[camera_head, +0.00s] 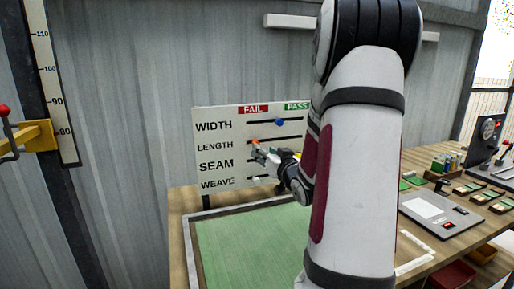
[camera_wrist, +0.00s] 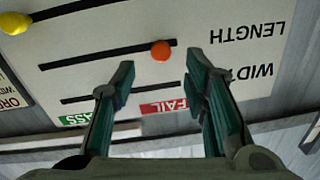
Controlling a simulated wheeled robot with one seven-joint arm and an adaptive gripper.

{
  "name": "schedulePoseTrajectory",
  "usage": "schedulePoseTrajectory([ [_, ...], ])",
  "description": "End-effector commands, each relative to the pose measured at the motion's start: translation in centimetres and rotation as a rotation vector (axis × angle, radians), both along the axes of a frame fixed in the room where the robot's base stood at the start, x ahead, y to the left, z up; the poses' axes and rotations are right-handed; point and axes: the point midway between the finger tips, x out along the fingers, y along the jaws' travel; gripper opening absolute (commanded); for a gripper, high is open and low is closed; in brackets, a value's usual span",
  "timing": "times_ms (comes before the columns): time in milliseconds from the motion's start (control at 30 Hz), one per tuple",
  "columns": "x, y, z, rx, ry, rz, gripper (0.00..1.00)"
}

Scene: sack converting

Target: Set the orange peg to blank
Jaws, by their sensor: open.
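The orange peg (camera_wrist: 160,50) sits in the LENGTH slot of the white board (camera_head: 222,183), near the slot's FAIL end. My gripper (camera_wrist: 160,62) is open in the wrist view, which shows the board upside down. Its fingertips lie on either side of the peg in the picture, with visible gaps; I cannot tell how deep they reach. In the head view my gripper (camera_head: 262,152) is small, in front of the board's LENGTH and SEAM rows, partly hidden by my arm. No position marked blank is legible.
A blue peg (camera_head: 279,121) is midway along the WIDTH slot. A yellow peg (camera_wrist: 15,22) is in another slot, toward the PASS side. A printed card (camera_wrist: 12,98) is beside the board. Below the board lies a green mat (camera_head: 240,240) with a clear surface.

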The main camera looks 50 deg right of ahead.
Motion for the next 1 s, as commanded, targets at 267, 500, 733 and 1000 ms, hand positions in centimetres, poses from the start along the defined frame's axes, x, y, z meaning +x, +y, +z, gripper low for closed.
schedulePoseTrajectory([
  [267,4.1,-2.2,0.0,0.001,-0.001,0.001,0.41],
  [500,5.5,-2.9,0.0,0.0,0.001,0.0,0.41],
  [733,5.5,-2.9,0.0,0.0,0.001,0.0,0.41],
  [1000,5.5,-2.9,0.0,0.0,0.001,0.0,0.0],
])
